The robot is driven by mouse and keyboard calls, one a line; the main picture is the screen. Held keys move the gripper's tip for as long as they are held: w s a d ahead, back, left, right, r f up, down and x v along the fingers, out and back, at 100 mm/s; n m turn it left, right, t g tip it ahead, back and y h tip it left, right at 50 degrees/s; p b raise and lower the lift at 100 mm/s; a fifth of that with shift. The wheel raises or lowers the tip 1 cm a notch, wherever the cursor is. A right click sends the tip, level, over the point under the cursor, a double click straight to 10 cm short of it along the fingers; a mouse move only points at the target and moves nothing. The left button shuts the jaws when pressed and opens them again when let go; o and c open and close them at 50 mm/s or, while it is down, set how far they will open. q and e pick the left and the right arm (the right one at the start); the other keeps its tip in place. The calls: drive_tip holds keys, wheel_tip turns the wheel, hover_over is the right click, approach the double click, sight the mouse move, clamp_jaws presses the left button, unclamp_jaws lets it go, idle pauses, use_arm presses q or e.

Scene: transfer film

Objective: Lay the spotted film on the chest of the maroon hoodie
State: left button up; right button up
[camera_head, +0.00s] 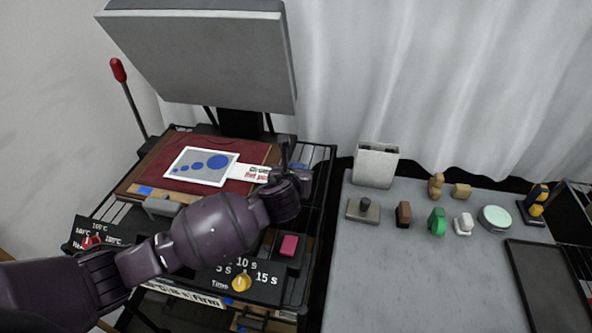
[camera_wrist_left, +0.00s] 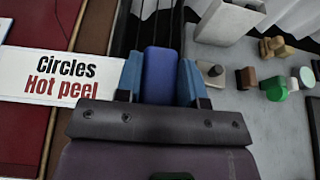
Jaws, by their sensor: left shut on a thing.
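The spotted film (camera_head: 180,178), a pale sheet with a row of blue circles growing in size to the right, is over the maroon hoodie (camera_head: 233,188) on the press bed. I cannot tell whether it touches the cloth. Its white "Circles Hot peel" label (camera_wrist_left: 62,77) runs from its right side to my left gripper (camera_head: 284,172). In the left wrist view, my left gripper (camera_wrist_left: 160,85) is shut on a blue block (camera_wrist_left: 160,72) at the label's end, seemingly the film's grip. My right gripper is out of view.
The press's grey upper plate (camera_head: 212,58) stands raised over the bed. A red-knobbed lever (camera_head: 118,70) is at left, a pink button (camera_head: 289,245) and yellow dial (camera_head: 241,282) in front. The right table (camera_head: 430,285) holds several small objects and a dark tray (camera_head: 551,288).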

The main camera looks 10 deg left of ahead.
use_arm(q)
drive_tip(key=shift+f, duration=0.1)
drive_tip(key=o, duration=1.1)
drive_tip(key=shift+s, duration=0.4)
drive_tip(key=v, duration=1)
